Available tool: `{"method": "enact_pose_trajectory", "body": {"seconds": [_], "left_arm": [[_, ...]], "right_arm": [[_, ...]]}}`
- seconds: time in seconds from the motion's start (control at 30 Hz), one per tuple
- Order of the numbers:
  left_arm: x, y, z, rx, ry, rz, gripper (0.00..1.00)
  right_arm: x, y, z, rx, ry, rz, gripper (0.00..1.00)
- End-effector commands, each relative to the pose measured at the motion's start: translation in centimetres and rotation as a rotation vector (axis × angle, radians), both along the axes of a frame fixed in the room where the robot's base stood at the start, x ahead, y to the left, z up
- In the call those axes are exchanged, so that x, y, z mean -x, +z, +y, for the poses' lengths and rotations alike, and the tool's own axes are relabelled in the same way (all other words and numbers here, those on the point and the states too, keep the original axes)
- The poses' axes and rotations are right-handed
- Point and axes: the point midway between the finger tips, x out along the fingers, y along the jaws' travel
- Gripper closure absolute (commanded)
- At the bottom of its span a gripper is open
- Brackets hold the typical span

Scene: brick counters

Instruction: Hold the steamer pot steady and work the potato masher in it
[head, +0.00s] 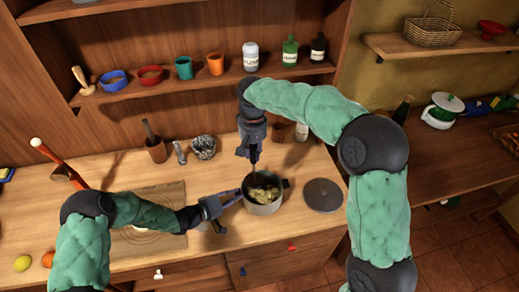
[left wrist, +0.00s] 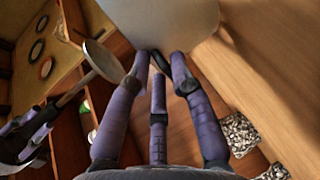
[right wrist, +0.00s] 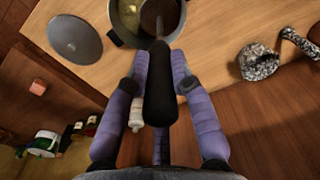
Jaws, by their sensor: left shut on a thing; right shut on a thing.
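The grey steamer pot (head: 264,209) stands upright on the counter with yellowish chunks inside. My left gripper (head: 237,197) is shut on its left side handle, a dark piece between the fingertips in the left wrist view (left wrist: 160,62). The pale pot wall (left wrist: 165,20) fills the top there. My right gripper (head: 254,156) is shut on the potato masher's black handle (right wrist: 160,95), behind and above the pot. The masher's round head (left wrist: 101,60) shows whole beside the pot wall in the left wrist view, so it appears raised above the rim.
A dark lid (head: 323,195) lies right of the pot. Jars stand behind my right gripper. A board (head: 160,195) lies under my left arm.

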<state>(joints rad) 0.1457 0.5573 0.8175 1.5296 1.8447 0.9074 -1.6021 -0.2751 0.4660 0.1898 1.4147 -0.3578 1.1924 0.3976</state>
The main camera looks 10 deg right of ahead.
Motion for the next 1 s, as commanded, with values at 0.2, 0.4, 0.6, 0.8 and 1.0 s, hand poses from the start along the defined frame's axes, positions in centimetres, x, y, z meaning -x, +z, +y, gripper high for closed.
{"method": "enact_pose_trajectory", "body": {"seconds": [0.2,0.4,0.6,0.8,1.0], "left_arm": [[0.0,-0.2,0.1,-0.006,0.001,0.003,1.00],[0.1,-0.3,0.1,-0.006,0.001,0.003,1.00],[0.1,-0.3,0.1,-0.006,0.001,0.003,1.00],[0.1,-0.3,0.1,-0.007,0.001,0.004,1.00],[0.1,-0.3,0.1,-0.007,0.001,0.004,1.00]], "right_arm": [[0.0,-1.4,0.0,0.001,0.000,0.002,1.00],[0.0,-3.1,0.0,0.001,0.000,0.001,1.00],[0.1,-4.8,0.0,0.001,-0.001,0.002,1.00],[0.1,-6.5,0.0,0.001,0.000,0.003,1.00],[0.0,-8.2,0.0,0.001,0.000,0.002,1.00]]}}
